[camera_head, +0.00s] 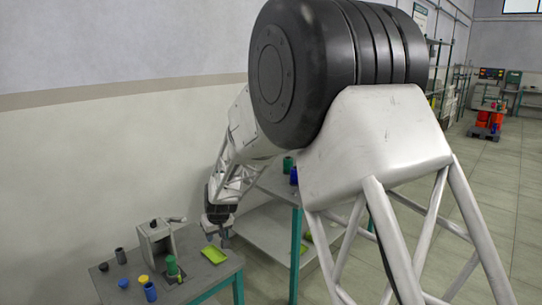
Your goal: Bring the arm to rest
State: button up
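My arm reaches from the upper right down to the left in the head view. My gripper (224,237) hangs at its end, pointing down, above the back right part of the small grey table (213,277). It is close to the green tray (214,254) in the picture; I cannot tell the gap. The fingers are too small and dark to tell whether they are open or shut. I see nothing clearly held. A grey winding device (154,236) stands on the table left of the gripper, with a green spool (172,267) in front of it.
A dark grey cylinder (120,256), a blue cup (150,291) and a yellow piece (144,279) stand on the table's left part. A second table (275,184) behind my arm bears a green spool (288,165) and a blue one. A wall (100,140) runs behind.

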jog(key=s+d+r+m+h, duration=0.1)
jog(key=s+d+r+m, duration=0.1)
jog(key=s+d+r, duration=0.75)
jog(key=s+d+r+m, duration=0.1)
jog(key=s+d+r, duration=0.6)
jog(key=s+d, duration=0.5)
jog(key=s+d+m, duration=0.1)
jog(key=s+d, duration=0.4)
jog(key=s, duration=0.3)
jog(key=s+d+r+m+h, duration=0.1)
jog(key=s+d, duration=0.4)
jog(key=s, duration=0.4)
jog(key=s+d+m, duration=0.2)
jog(key=s+d, duration=0.4)
jog(key=s, duration=0.2)
jog(key=shift+s+r+g+h, duration=0.2)
jog(key=shift+g+h, duration=0.1)
jog(key=shift+h, duration=0.1)
